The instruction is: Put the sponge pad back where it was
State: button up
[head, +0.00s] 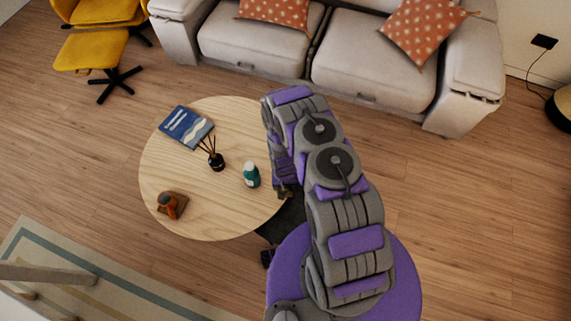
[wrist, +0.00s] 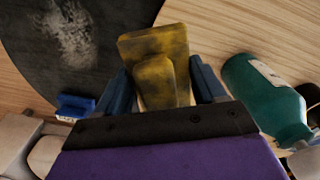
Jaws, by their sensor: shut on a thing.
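The sponge pad (wrist: 152,42) is a worn yellow block with a raised grip part, seen in the wrist view. My gripper (wrist: 162,82) is shut on the raised part, with a blue finger on either side. In the head view my gripper (head: 285,190) is by the right edge of the round wooden table (head: 225,120), largely hidden by my arm. A dark round surface (wrist: 40,45) with a pale smudge lies at the left of the wrist view. Its dark top (head: 283,222) shows partly beside the table in the head view. I cannot tell the sponge's height above these surfaces.
A teal bottle (wrist: 262,95) stands close to the right of my gripper; the head view shows it too (head: 251,175). The table also holds a reed diffuser (head: 216,162), a blue book (head: 186,127) and an orange-brown item (head: 170,205). A sofa (head: 255,45) stands behind.

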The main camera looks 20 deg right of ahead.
aim_at(290, 191)
jog(key=shift+s+d+f, duration=0.4)
jog(key=shift+s+f, duration=0.05)
jog(key=shift+s, duration=0.15)
jog(key=shift+s+d+f, duration=0.35)
jog(key=shift+s+f, duration=0.05)
jog(key=shift+s, duration=0.2)
jog(key=shift+s+d+f, duration=0.1)
jog(key=shift+d+f, duration=0.05)
jog(key=shift+f, duration=0.05)
jog(key=w+b, duration=0.1)
jog(key=w, duration=0.4)
jog(key=w+d+f+b, duration=0.1)
jog(key=w, duration=0.3)
jog(key=w+d+b, duration=0.1)
jog(key=w, duration=0.4)
jog(key=shift+w+f, duration=0.3)
jog(key=shift+w, duration=0.05)
jog(key=shift+w+a, duration=0.1)
jog(key=shift+w, duration=0.2)
jog(key=shift+w+f, duration=0.1)
jog(key=shift+f, duration=0.1)
notch_tip(290, 191, down, 3)
jog(key=shift+a+r+b, duration=0.15)
jog(key=shift+r+b, duration=0.05)
jog(key=shift+b, duration=0.35)
jog(key=shift+f, duration=0.3)
jog(key=shift+r, duration=0.1)
jog(key=shift+d, duration=0.2)
